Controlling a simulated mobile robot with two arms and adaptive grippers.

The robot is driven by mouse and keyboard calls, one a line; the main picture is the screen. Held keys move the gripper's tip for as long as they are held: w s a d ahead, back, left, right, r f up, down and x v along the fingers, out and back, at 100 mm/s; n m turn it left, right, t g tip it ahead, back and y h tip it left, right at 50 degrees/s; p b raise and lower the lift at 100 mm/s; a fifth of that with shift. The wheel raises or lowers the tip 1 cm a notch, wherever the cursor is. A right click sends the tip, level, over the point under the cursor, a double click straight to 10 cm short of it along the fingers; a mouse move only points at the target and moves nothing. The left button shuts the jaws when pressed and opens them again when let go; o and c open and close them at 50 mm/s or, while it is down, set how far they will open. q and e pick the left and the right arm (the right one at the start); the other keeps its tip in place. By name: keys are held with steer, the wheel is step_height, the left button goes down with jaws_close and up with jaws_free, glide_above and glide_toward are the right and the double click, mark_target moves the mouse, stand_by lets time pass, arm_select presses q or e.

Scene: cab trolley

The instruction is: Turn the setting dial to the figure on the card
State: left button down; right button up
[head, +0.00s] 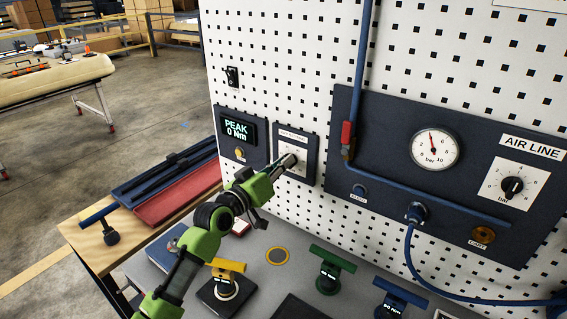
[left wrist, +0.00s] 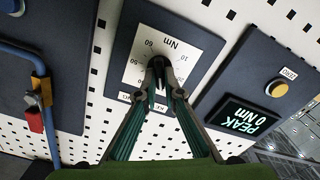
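The setting dial is a black knob (left wrist: 157,64) on a white face marked Nm, with figures around it, in the left wrist view. In the head view its white face (head: 292,150) is partly hidden by my left gripper (head: 288,162). In the left wrist view the fingers of my left gripper (left wrist: 159,84) converge on the knob, one on each side, and appear closed on it. The knob's pointer is hidden, so its setting cannot be read. A small white and red item (head: 241,227) behind my arm may be the card; no figure is readable. My right gripper is not in view.
A display (head: 237,129) reads PEAK 0 Nm beside the dial. An AIR LINE panel (head: 470,190) with gauge, knob and blue hose is to the right. Yellow (head: 228,265), green (head: 332,259) and blue (head: 400,292) T-handled tools stand on the grey bench top below. A red tray (head: 178,195) lies left.

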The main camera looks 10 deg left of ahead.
arm_select(q)
steer(key=shift+m, duration=0.4)
steer(key=m, duration=1.3)
steer(key=d+m, duration=0.1)
steer(key=m, duration=0.6)
steer(key=shift+s+f+m+b, duration=0.2)
steer(key=shift+f+m+b, duration=0.1)
stand_by(0.5)
steer(key=c, duration=2.2)
jaws_free()
steer(key=shift+o, duration=0.2)
